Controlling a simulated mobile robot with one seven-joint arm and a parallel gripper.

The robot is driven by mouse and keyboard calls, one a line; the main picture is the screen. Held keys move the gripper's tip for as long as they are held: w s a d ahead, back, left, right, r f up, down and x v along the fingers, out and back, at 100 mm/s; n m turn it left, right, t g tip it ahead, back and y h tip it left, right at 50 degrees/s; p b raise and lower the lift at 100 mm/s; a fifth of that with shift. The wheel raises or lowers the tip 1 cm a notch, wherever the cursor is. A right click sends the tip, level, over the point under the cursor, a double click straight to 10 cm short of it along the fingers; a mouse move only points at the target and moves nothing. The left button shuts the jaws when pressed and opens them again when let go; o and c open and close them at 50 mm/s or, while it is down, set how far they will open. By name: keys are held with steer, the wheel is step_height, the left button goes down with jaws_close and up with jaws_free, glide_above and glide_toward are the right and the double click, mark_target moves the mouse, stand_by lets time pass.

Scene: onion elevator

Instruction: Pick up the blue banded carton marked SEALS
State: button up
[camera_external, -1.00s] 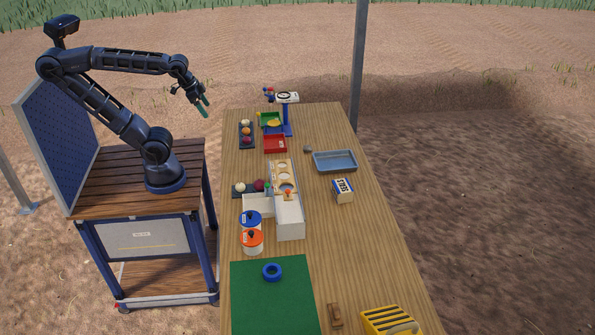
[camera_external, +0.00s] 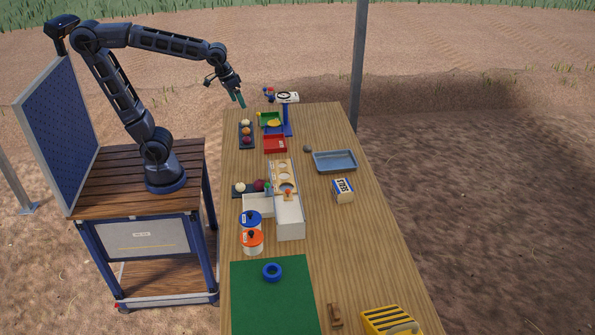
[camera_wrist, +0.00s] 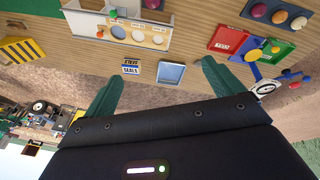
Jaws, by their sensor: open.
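The blue banded carton marked SEALS (camera_external: 343,190) stands on the wooden table, right of the white divided box and in front of the blue-grey tray. It also shows in the wrist view (camera_wrist: 131,66), upside down, beyond my fingertips. My gripper (camera_external: 240,101) is in the air over the far left edge of the table, well away from the carton. In the wrist view my gripper (camera_wrist: 158,78) has its two green fingers spread wide with nothing between them.
The blue-grey tray (camera_external: 335,161) lies just behind the carton. A white box with round holes (camera_external: 289,215) stands to its left. A scale (camera_external: 287,98), red bin (camera_external: 275,144) and green bin (camera_external: 270,119) are at the far end. The table right of the carton is clear.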

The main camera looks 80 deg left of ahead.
steer(key=w+d+f+n, duration=0.2)
steer(key=w+n, duration=0.1)
steer(key=w, duration=0.9)
steer(key=n+g+h, duration=0.1)
steer(key=n+g, duration=0.2)
steer(key=n, duration=0.9)
glide_above(343, 185)
steer(key=a, duration=0.2)
steer(key=f, duration=2.8)
steer(key=shift+s+d+f, duration=0.2)
steer(key=shift+s+f, duration=0.1)
steer(key=shift+f, duration=0.1)
steer(key=shift+w+d+f, duration=0.1)
steer(key=shift+d+f, duration=0.25)
steer(key=shift+f, duration=1.5)
steer(key=shift+w+d+f, duration=0.1)
steer(key=shift+d+f, duration=0.2)
steer(key=shift+f, duration=1.6)
steer(key=shift+w+d+f, duration=0.1)
steer(key=shift+d+f, duration=0.25)
steer(key=shift+f, duration=1.5)
steer(key=shift+r, duration=0.1)
steer(key=c, duration=1.3)
